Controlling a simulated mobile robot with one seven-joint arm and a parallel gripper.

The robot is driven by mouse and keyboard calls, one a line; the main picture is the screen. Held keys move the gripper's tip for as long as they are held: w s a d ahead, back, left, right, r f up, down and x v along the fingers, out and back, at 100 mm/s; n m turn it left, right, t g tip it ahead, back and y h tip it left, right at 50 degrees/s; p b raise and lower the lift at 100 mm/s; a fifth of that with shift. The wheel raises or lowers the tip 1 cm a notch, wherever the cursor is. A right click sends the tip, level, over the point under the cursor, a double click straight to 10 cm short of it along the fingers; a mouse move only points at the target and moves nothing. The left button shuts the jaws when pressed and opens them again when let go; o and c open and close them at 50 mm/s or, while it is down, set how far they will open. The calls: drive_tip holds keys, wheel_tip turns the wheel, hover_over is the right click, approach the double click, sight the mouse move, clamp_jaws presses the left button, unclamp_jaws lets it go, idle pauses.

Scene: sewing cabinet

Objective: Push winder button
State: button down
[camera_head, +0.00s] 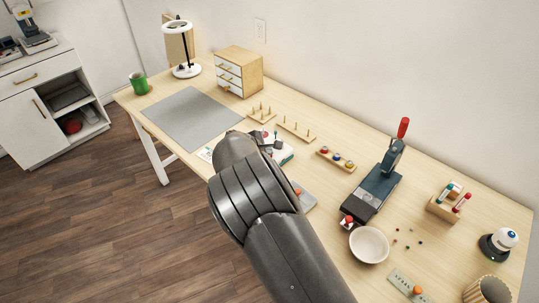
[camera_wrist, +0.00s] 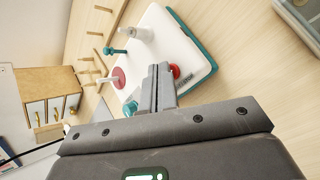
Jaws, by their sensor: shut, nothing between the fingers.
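The winder (camera_wrist: 150,50) is a white-topped device with a teal base. In the wrist view it carries a red round disc (camera_wrist: 118,78), a white post (camera_wrist: 137,34), a teal peg and a red button (camera_wrist: 175,72). My gripper (camera_wrist: 160,72) is shut and empty, with its fingertips right beside the red button, partly covering it. I cannot tell whether they touch it. In the head view only part of the winder (camera_head: 286,156) shows behind my gripper (camera_head: 272,143), and the button is hidden there by my arm.
Wooden peg racks (camera_head: 296,129) stand behind the winder, and a drawer box (camera_head: 240,70) farther back. A grey mat (camera_head: 192,118) lies to the left. To the right are a press with a red handle (camera_head: 378,184), a white bowl (camera_head: 369,245) and small beads.

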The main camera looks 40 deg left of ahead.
idle(0.4)
drive_tip(key=shift+r, duration=0.5)
wheel_tip(320, 180, up, 6)
idle(0.6)
idle(0.4)
